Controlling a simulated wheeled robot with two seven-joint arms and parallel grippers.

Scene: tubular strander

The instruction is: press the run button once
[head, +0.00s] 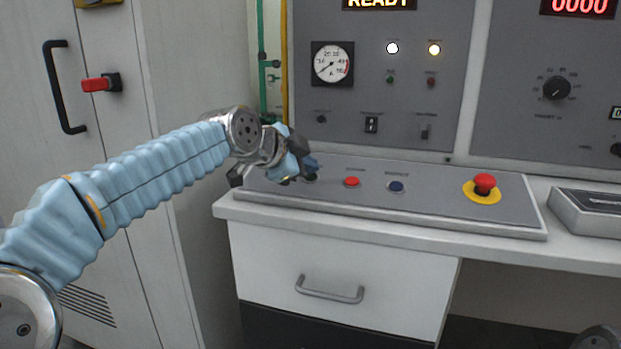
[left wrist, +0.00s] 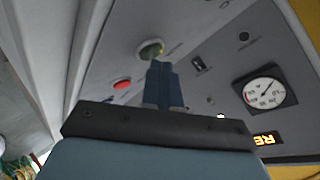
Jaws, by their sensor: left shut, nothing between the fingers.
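The desk's sloped control panel (head: 440,200) carries a row of buttons. In the left wrist view a greenish round button (left wrist: 150,48) sits just beyond my fingertips, probably the run button; its label is unreadable. In the head view my gripper mostly hides it. My left gripper (head: 312,166) is shut and empty, over the left end of the panel; its blue fingers also show in the left wrist view (left wrist: 163,80). Whether the tips touch the button I cannot tell. My right gripper is not in view.
To the right on the panel are a red button (head: 352,182), a blue button (head: 396,187) and a red emergency stop (head: 484,185) on a yellow disc. Behind stands an upright panel with a gauge (head: 331,64) and a READY display (head: 379,3). A grey cabinet (head: 190,120) stands left.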

